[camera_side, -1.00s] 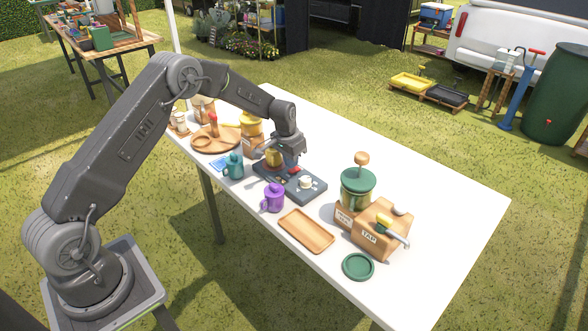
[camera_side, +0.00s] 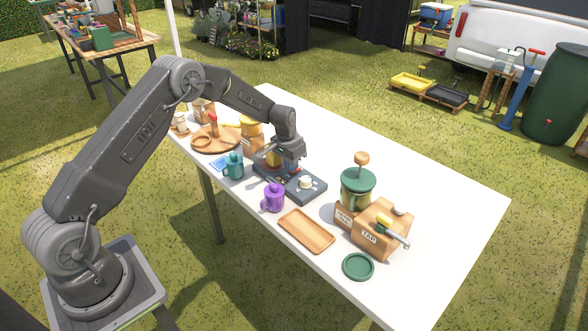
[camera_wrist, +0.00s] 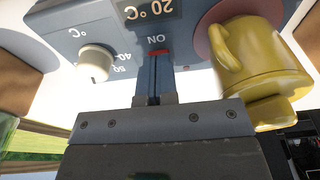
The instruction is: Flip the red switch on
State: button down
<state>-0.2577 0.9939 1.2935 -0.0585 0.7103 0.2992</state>
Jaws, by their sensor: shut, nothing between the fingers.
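The red switch (camera_wrist: 158,52) is a small red piece on the blue-grey heater box (camera_wrist: 65,35), beside the upside-down word ON in the wrist view. My gripper (camera_wrist: 154,62) has its fingers together and empty, with their tips right at the red switch and partly covering it. I cannot tell whether they touch it. In the side view my gripper (camera_side: 288,166) reaches down over the middle of the heater box (camera_side: 308,195). The display (camera_wrist: 150,10) reads 20 °C. A white dial (camera_wrist: 96,62) is on the box.
A yellow mug (camera_wrist: 260,55) stands on the heater's round plate close beside my gripper. A purple mug (camera_side: 273,198), a teal mug (camera_side: 234,167) and a wooden tray (camera_side: 306,231) are nearby. The white table (camera_side: 440,195) is clear towards its right end.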

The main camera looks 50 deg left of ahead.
jog(key=shift+f, duration=0.15)
jog(key=shift+r, duration=3.5)
jog(key=shift+r, duration=0.2)
jog(key=s+d+r+t, duration=0.1)
jog(key=s+d+r, duration=0.3)
jog(key=s+r, duration=0.4)
jog(key=s+d+r+t, duration=0.1)
jog(key=s+d+r, duration=0.35)
jog(key=r, duration=0.65)
jog(key=s+d+r+t, duration=0.1)
jog(key=s+d, duration=0.1)
jog(key=s, duration=1)
jog(key=s+d, duration=0.3)
jog(key=s, duration=0.8)
jog(key=shift+s+d+r+t, duration=0.3)
jog(key=shift+s+r+t, duration=0.05)
jog(key=shift+t, duration=0.05)
